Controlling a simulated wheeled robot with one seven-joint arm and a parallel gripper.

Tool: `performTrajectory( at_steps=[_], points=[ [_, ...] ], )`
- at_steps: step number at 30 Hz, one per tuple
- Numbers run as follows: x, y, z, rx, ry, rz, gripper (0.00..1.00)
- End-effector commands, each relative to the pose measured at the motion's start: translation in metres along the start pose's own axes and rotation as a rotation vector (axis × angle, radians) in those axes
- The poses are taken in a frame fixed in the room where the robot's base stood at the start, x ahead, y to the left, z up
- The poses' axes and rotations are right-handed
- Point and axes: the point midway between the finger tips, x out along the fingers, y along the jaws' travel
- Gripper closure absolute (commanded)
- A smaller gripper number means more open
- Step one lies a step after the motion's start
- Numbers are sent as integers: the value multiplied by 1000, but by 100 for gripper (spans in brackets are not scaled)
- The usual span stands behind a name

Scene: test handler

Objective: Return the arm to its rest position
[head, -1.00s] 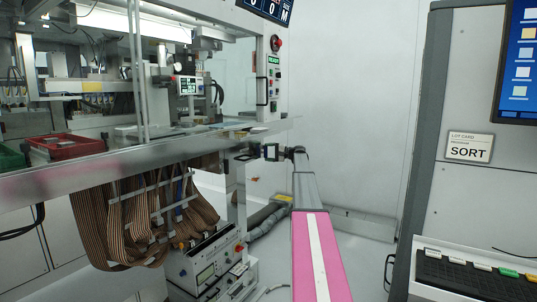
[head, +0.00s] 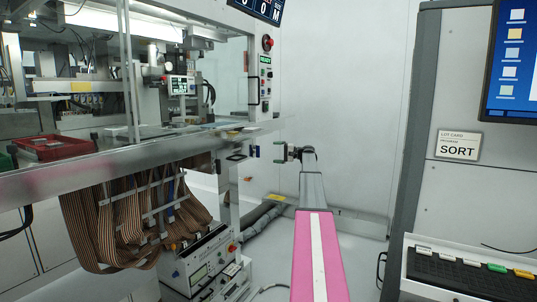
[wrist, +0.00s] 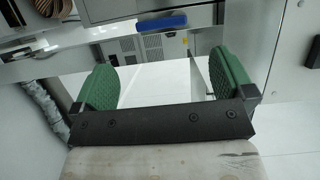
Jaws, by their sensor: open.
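My gripper (head: 278,152) is at the end of my outstretched arm, in free space just right of the handler's side. Its two green fingers stand wide apart in the wrist view (wrist: 162,66), with nothing between them. A grey box-like part with a blue bar (wrist: 147,24) lies beyond the fingers, apart from them. A small blue piece (head: 254,151) also shows at the handler's side in the head view, with a gap between it and my gripper.
The handler's metal ledge (head: 120,156) runs along the left, with a red tray (head: 50,147) on it. Ribbon cables (head: 135,215) hang below. A console with a SORT card (head: 458,145) stands at right. Open floor and a white wall (head: 340,95) lie between.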

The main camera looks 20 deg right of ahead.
Motion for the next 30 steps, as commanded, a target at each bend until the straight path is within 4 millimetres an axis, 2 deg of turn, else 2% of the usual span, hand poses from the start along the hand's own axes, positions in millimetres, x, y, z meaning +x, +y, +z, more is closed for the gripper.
performTrajectory(
  at_steps=[3,6,20,23,25,30],
  points=[
    [-13,0,0,0,1,0,0],
    [-16,0,0,0,1,0,0],
    [-14,2,2,1,0,4,0],
    [-1,16,16,8,-5,33,0],
    [15,34,35,17,-11,74,0],
    [68,101,102,40,-34,236,0]
  ],
)
